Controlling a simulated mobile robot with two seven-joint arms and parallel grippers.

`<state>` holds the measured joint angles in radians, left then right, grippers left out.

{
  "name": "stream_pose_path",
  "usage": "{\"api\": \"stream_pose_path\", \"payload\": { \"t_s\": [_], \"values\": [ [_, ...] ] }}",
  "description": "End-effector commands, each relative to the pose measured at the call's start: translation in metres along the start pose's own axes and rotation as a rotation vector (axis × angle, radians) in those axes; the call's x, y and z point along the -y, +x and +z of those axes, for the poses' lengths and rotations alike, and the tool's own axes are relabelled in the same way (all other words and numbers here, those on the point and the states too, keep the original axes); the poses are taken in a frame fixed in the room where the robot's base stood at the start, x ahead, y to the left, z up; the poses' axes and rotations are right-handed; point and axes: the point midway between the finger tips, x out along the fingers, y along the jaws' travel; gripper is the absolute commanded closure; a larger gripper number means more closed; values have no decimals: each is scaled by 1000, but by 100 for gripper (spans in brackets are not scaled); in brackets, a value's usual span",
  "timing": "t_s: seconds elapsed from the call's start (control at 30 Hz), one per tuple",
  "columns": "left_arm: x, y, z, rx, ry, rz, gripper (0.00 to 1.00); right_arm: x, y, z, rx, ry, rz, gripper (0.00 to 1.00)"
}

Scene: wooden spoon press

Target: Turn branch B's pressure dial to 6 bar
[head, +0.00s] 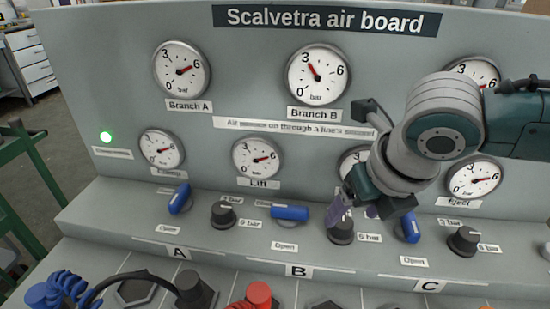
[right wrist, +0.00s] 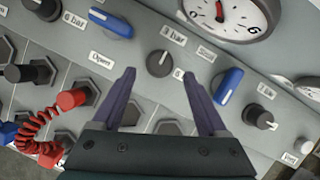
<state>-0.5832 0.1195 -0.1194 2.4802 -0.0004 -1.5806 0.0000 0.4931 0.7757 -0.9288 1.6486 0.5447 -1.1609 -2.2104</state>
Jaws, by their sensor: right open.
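Branch B's pressure dial (head: 341,231) is a black round knob on the sloping ledge above the letter B. It also shows in the right wrist view (right wrist: 160,63), its white mark toward the "3 bar" label. The Branch B gauge (head: 317,75) has its red needle pointing up and left, near the 3. My right gripper (head: 352,217) is open at this dial, partly hiding it in the head view. In the right wrist view its purple fingers (right wrist: 160,76) are spread to either side of the dial, with gaps; contact is not visible. My left gripper is not in view.
Branch B's blue lever (head: 290,213) lies left of the dial; a tilted blue lever (right wrist: 228,85) stands close by the right finger. Branch A's dial (head: 223,214) and C's dial (head: 464,240) flank it. Hoses and couplings (head: 259,294) crowd the front. A green lamp (head: 106,137) is lit.

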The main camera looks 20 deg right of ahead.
Motion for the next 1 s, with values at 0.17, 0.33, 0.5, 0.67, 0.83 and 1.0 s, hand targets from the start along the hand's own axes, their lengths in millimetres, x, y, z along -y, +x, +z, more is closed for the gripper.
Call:
{"api": "stream_pose_path", "payload": {
  "t_s": [0.17, 0.33, 0.5, 0.67, 0.83, 1.0],
  "values": [
    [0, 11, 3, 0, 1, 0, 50, 0, 30, 0, 1, 3, 0, 24],
    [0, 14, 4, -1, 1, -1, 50, 0, 42, 0, 2, 2, 0, 24],
    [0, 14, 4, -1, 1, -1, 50, -1, 44, 1, 3, 1, 1, 24],
    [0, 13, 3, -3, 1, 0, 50, 0, 44, 1, 2, 1, 1, 27],
    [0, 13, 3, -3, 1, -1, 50, 0, 43, 0, 2, 1, 1, 46],
    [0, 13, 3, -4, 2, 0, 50, 0, 43, 0, 2, 1, 1, 65]
  ]
}}
